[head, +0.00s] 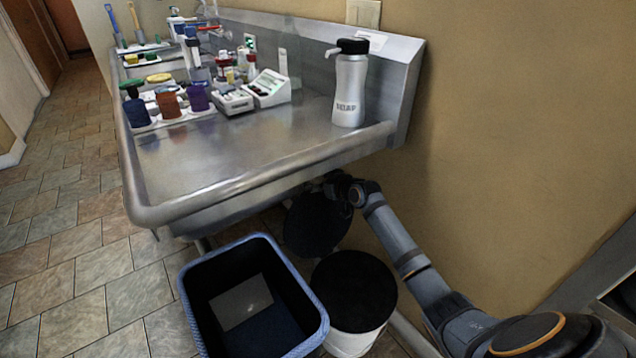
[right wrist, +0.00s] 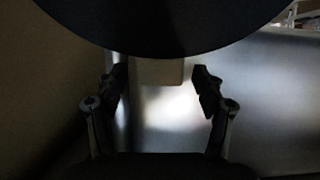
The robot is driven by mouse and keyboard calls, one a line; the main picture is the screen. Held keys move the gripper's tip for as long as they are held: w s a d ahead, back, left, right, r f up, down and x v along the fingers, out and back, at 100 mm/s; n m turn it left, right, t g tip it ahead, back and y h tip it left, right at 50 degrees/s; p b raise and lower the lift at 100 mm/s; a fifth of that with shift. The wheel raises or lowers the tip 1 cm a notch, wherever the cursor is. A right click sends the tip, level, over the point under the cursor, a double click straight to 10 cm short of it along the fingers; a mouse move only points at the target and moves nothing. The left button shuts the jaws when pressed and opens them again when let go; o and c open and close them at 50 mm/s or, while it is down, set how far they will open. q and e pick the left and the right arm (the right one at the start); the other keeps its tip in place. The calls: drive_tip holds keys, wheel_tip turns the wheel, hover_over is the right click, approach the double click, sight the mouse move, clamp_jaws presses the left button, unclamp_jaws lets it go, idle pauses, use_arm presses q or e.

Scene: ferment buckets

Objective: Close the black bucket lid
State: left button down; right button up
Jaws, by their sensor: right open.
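A white bucket (head: 350,333) with a dark round top (head: 353,290) stands on the floor below the sink counter's right end. A black round lid (head: 317,224) stands raised and tilted behind it, partly under the counter. My right gripper (head: 338,187) is at the lid's upper right edge, under the counter's front. In the right wrist view, the dark disc of the lid (right wrist: 165,22) fills the top, and the right gripper (right wrist: 160,80) is open with nothing between its fingers. I cannot tell whether it touches the lid. My left gripper is not in view.
A blue-rimmed bin (head: 312,300) stands close to the left of the bucket. The steel counter (head: 250,145) overhangs the lid and gripper; a metal bottle (head: 350,90) stands on it. A tan wall (head: 500,130) is on the right. Tiled floor is free on the left.

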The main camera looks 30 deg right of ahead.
drive_tip(key=shift+c, duration=0.2)
clamp_jaws()
drive_tip(key=shift+s, duration=0.1)
